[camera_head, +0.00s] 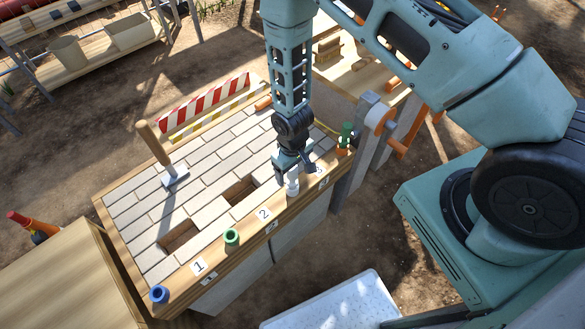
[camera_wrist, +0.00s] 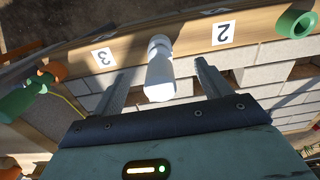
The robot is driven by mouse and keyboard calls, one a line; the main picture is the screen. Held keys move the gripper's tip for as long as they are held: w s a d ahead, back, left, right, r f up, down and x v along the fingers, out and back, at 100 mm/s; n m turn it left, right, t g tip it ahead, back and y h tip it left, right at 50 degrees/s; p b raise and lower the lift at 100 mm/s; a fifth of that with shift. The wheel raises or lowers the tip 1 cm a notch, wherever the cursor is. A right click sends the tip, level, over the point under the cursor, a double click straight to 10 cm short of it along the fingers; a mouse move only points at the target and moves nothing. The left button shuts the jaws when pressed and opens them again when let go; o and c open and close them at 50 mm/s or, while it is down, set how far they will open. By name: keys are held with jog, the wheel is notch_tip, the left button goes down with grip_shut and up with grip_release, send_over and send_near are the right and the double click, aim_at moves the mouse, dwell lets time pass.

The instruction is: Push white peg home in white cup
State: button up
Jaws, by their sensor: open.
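The white peg (camera_head: 293,183) stands at the wooden front rail between labels 2 and 3. In the wrist view the white peg (camera_wrist: 160,80) lies between my two fingers, with a gap on each side. A white ringed part at its far end, by the rail, looks like the white cup (camera_wrist: 159,43); how deep the peg sits in it I cannot tell. My gripper (camera_head: 291,168) points down over the rail, open around the peg; its open fingers also show in the wrist view (camera_wrist: 162,88).
A green cup (camera_head: 232,237) and a blue cup (camera_head: 159,293) stand along the rail to the left. A green peg (camera_head: 346,132) stands at the rail's right end. A wooden-handled trowel (camera_head: 160,153) stands on the brick top, which has two rectangular openings.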

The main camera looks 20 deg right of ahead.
notch_tip(320, 180, up, 7)
jog(key=p, duration=0.4)
jog(key=shift+p, duration=0.4)
notch_tip(320, 180, up, 17)
jog(key=b, duration=0.3)
jog(key=shift+r+b, duration=0.2)
jog(key=shift+b, duration=0.2)
jog(key=s+a+r+n+b, duration=0.1)
jog(key=s+r, duration=0.4)
jog(key=s, duration=0.5)
jog(key=s+a+r+n+b, duration=0.2)
jog(key=s+a+r, duration=0.3)
jog(key=s, duration=0.5)
jog(key=shift+a+r+n+y, duration=0.15)
jog(key=shift+r+n+y, duration=0.15)
jog(key=shift+r+n, duration=0.15)
